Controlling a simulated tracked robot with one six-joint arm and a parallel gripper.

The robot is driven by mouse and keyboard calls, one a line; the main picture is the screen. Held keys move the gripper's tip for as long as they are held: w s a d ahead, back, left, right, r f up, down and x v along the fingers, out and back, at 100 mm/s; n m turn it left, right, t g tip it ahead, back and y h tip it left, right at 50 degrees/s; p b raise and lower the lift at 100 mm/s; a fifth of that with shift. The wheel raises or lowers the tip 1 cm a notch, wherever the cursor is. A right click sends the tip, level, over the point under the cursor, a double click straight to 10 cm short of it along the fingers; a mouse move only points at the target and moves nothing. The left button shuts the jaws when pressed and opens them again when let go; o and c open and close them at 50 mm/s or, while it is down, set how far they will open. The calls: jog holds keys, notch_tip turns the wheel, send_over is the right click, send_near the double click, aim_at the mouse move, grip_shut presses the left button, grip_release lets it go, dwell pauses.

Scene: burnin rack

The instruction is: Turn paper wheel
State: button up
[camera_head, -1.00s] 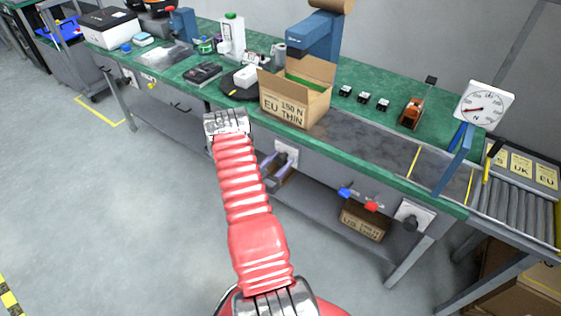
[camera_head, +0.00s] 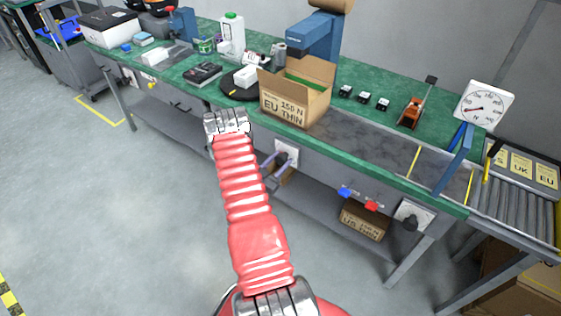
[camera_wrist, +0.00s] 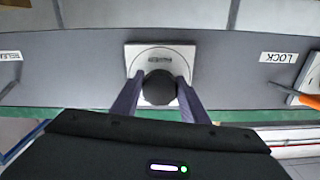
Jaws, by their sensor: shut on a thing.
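The wheel is a round black knob (camera_wrist: 158,88) on a white square plate (camera_wrist: 133,55) with small lettering, set in the bench's grey front panel. In the head view, the same white plate (camera_head: 291,147) shows below the cardboard box. My gripper (camera_wrist: 160,82) has one dark finger on each side of the knob and is shut on it. In the head view, my gripper (camera_head: 277,164) is partly hidden by my own red arm.
A "LOCK" label (camera_wrist: 279,57) and an orange-handled lever (camera_wrist: 305,100) lie right of the knob in the wrist view. An open cardboard box (camera_head: 296,95) stands on the bench (camera_head: 385,155) above. Another dark knob (camera_head: 411,222) sits farther right.

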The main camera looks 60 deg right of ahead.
jog(key=m, duration=0.7)
dwell(0.5)
jog(key=o, duration=1)
jog(key=a, duration=0.4)
jog(key=w+a, duration=0.1)
jog(key=a, duration=0.4)
jog(key=w+a, duration=0.1)
jog(key=a, duration=0.3)
jog(key=shift+w+a, duration=0.1)
jog(key=shift+a, duration=0.2)
